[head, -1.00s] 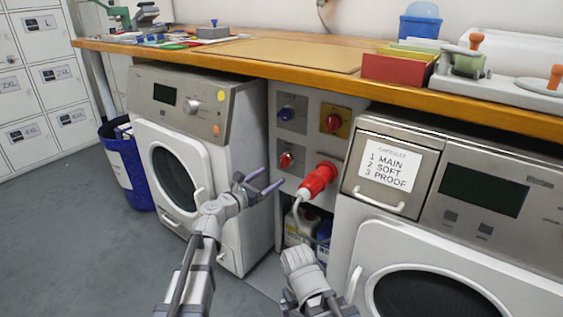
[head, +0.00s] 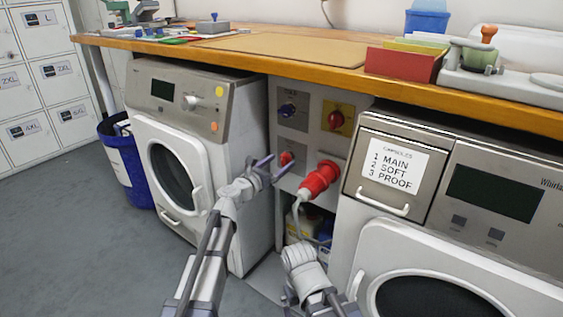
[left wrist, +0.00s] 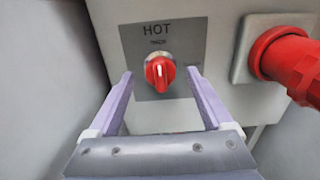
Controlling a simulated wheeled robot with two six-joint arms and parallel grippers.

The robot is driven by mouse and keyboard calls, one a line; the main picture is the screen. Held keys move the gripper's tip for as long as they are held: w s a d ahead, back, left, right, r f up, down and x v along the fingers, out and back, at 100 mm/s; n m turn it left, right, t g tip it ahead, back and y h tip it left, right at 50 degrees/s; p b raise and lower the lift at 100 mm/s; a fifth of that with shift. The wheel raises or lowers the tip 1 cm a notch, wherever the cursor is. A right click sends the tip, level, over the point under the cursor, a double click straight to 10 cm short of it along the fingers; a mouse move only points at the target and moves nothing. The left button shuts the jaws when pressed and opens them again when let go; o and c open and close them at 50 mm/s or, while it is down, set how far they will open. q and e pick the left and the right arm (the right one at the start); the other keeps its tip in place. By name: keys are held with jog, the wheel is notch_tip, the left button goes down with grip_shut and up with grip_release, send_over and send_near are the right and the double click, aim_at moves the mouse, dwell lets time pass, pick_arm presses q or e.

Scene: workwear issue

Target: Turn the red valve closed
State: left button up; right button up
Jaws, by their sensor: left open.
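The red valve is a round red knob (left wrist: 159,72) with a white mark that points upright, on a grey plate labelled HOT (left wrist: 157,30). It also shows in the head view as the lower left red knob (head: 287,158), partly behind my gripper. My left gripper (head: 277,169) is open in front of the panel. In the left wrist view its two purple fingers (left wrist: 159,80) stand on either side of the knob, with a gap on each side. I cannot tell whether the fingertips reach past its face. My right arm shows low in the head view, its fingers hidden.
A big red plug (head: 320,178) with a hose sticks out just right of the valve. A blue knob (head: 288,110) and a red knob on yellow (head: 336,119) sit above. Washing machines stand on both sides (head: 215,105), (head: 400,225), under a wooden counter (head: 220,59).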

pick_arm(q)
jog(key=shift+x, duration=0.85)
grip_shut()
